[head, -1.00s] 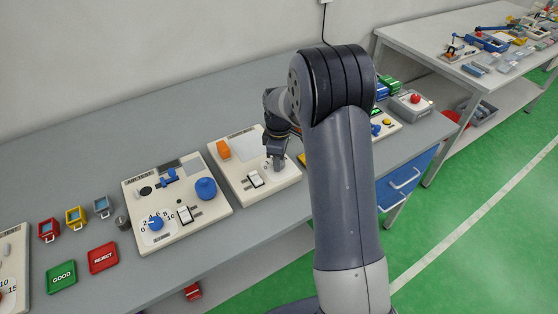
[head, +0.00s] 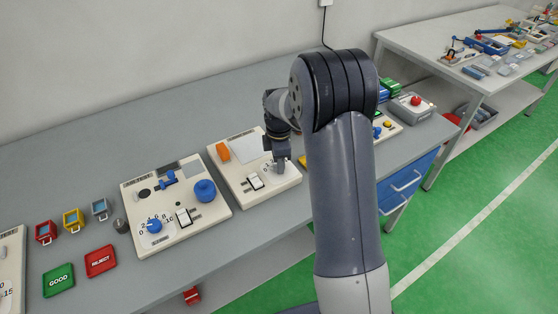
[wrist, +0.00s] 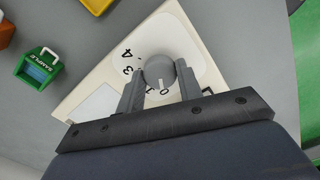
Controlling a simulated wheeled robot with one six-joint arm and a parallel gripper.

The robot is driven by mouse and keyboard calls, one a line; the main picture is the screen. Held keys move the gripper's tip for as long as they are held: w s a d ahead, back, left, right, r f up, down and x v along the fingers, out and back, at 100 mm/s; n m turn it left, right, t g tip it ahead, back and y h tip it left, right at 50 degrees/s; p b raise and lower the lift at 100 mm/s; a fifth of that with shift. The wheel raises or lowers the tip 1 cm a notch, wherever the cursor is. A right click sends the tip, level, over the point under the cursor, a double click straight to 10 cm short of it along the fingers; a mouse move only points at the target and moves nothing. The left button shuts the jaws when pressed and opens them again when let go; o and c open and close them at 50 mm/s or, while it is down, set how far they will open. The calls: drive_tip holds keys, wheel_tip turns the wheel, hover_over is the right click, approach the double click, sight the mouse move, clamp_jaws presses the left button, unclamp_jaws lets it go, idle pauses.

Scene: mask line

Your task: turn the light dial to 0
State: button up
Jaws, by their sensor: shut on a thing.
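The light dial is a grey round knob (wrist: 158,70) on a white scale plate, with the digits 4, 3, 1 and 0 readable beside it in the wrist view. A pale pointer mark on the knob faces down in that view, close to the 0. My gripper (wrist: 158,92) has one finger on each side of the knob and is shut on it. In the head view my gripper (head: 281,165) reaches down onto the right part of a cream panel (head: 236,188), and it mostly hides the knob.
Another panel with a blue dial (head: 154,226) and a blue knob (head: 205,190) stands to the left. A green sample box (wrist: 38,67) shows in the wrist view. The bench behind is clear.

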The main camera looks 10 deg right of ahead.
drive_tip(key=o, duration=1)
wheel_tip(320, 180, up, 11)
drive_tip(key=shift+b, duration=0.45)
drive_tip(key=shift+f, duration=0.15)
wheel_tip(320, 180, down, 11)
drive_tip(key=shift+r+p, duration=0.1)
drive_tip(key=shift+p, duration=0.4)
